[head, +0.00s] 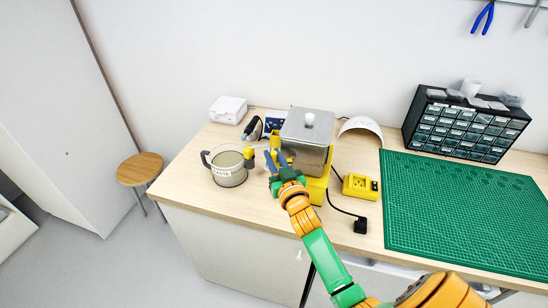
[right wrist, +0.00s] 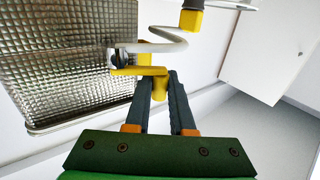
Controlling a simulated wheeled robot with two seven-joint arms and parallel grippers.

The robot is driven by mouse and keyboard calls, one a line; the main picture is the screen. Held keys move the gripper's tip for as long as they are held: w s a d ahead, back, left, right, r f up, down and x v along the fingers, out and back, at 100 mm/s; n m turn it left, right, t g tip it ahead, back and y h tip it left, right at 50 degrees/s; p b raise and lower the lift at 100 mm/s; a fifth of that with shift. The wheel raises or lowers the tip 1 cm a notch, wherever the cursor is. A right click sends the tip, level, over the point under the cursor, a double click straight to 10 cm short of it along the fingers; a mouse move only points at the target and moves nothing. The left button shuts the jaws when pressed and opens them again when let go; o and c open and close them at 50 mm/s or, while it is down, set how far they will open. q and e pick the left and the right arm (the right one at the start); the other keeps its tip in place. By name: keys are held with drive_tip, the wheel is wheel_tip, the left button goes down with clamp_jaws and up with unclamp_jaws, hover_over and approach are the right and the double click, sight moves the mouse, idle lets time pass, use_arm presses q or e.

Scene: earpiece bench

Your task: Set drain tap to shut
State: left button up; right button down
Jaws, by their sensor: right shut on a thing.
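The steel tank (head: 305,150) with a lidded top stands on a yellow base on the bench. The drain tap is at its left side, with a yellow handle (right wrist: 138,71) in the right wrist view. My right gripper (head: 273,155) is at the tank's left side. In the right wrist view its fingers (right wrist: 160,85) are shut on the yellow tap handle. A pale hose (right wrist: 170,50) curls beside the tap to a yellow end piece. The waste jug (head: 228,175) stands left of the gripper. Whether the tap's passage is open or shut cannot be told. My left gripper is out of view.
A yellow power box (head: 360,187) and a black plug (head: 361,226) lie right of the tank. A green mat (head: 460,215) and a drawer cabinet (head: 465,125) fill the right side. A white box (head: 228,109) stands at the back left. A stool (head: 139,168) stands beside the bench.

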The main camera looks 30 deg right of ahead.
drive_tip(key=c, duration=0.8)
unclamp_jaws()
drive_tip(key=shift+o, duration=0.2)
drive_tip(key=shift+a, duration=0.15)
drive_tip(key=shift+r, duration=0.1)
